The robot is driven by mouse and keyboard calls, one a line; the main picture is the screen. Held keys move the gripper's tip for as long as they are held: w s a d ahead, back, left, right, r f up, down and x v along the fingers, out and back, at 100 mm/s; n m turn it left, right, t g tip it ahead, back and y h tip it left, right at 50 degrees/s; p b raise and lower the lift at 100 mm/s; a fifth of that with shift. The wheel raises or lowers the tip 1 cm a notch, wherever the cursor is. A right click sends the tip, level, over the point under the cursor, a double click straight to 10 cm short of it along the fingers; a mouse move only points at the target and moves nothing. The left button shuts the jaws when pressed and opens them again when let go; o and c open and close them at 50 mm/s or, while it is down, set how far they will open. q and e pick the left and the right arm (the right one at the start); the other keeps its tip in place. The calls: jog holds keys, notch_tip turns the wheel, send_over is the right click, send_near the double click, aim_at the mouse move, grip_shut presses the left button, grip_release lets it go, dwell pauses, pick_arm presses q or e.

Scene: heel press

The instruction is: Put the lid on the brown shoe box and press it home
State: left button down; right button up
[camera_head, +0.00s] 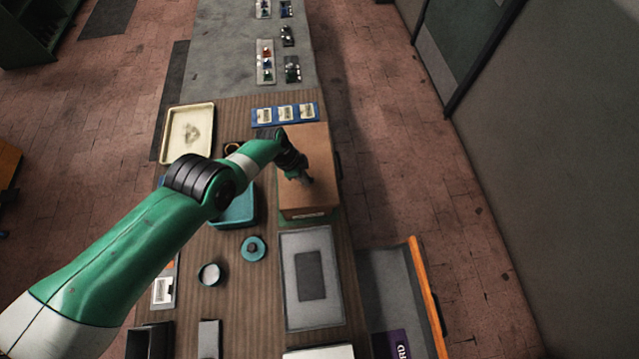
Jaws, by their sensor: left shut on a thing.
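The brown shoe box (308,214) stands on the wooden bench, right of the middle, with a pale label on its near face. A flat brown lid (312,145) covers its top. I cannot tell from this height whether the lid is fully down on every side. My left gripper (306,180) reaches over from the left, its fingertips at the middle of the lid. It is shut, and the lid is the only thing I see at the fingertips. The gripper hides part of the lid's left side. My right gripper is not in view.
A cream tray (187,154) and a teal bin (235,211) stand left of the box, the bin partly behind my arm. A blue holder (285,114) lies beyond it. A grey framed mat (290,310) lies nearer, beside a teal round piece (253,249) and a white-topped cup (210,274).

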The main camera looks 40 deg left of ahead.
aim_at(302, 185)
pick_arm(q)
jog(key=shift+s+a+f, duration=0.1)
jog(key=shift+s+a, duration=0.1)
jog(key=shift+a, duration=0.3)
jog(key=shift+f, duration=0.15)
jog(key=shift+f+b, duration=0.25)
jog(key=shift+b, duration=0.2)
dwell(0.3)
jog(key=shift+f+b, duration=0.45)
jog(key=shift+f, duration=0.05)
jog(key=shift+f+b, duration=1.05)
jog(key=shift+f+b, duration=0.7)
jog(key=shift+f, duration=0.05)
dwell(3.5)
